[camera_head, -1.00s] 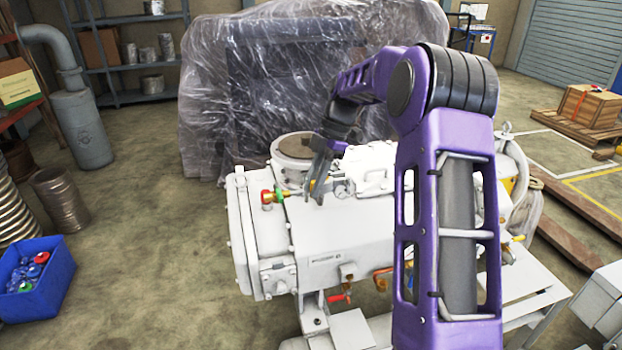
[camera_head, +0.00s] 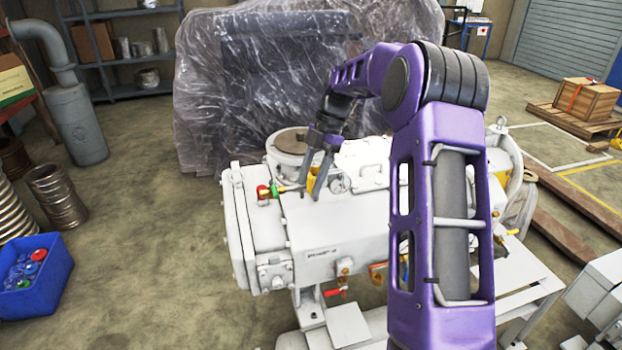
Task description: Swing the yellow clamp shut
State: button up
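The white vacuum pump (camera_head: 330,240) stands in the middle of the view, with a round grey flange (camera_head: 288,142) on its top left. A small yellow part (camera_head: 313,174), which looks like the yellow clamp, shows just right of the flange, mostly hidden by my gripper. My gripper (camera_head: 310,190) points down over the pump's top, its two grey fingers apart. The yellow part shows between or behind the fingers; I cannot tell whether they touch it. I cannot make out the clamp's full shape or how far it is swung.
A valve with a red and green knob (camera_head: 266,191) sits left of my gripper, and a round gauge (camera_head: 340,183) sits close on its right. Plastic-wrapped equipment (camera_head: 240,80) stands behind the pump. A blue bin (camera_head: 38,285) is on the floor at left.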

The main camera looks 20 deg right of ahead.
jog(key=v, duration=1.7)
jog(key=shift+d+p, duration=0.15)
jog(key=shift+p, duration=0.15)
jog(key=shift+r, duration=0.1)
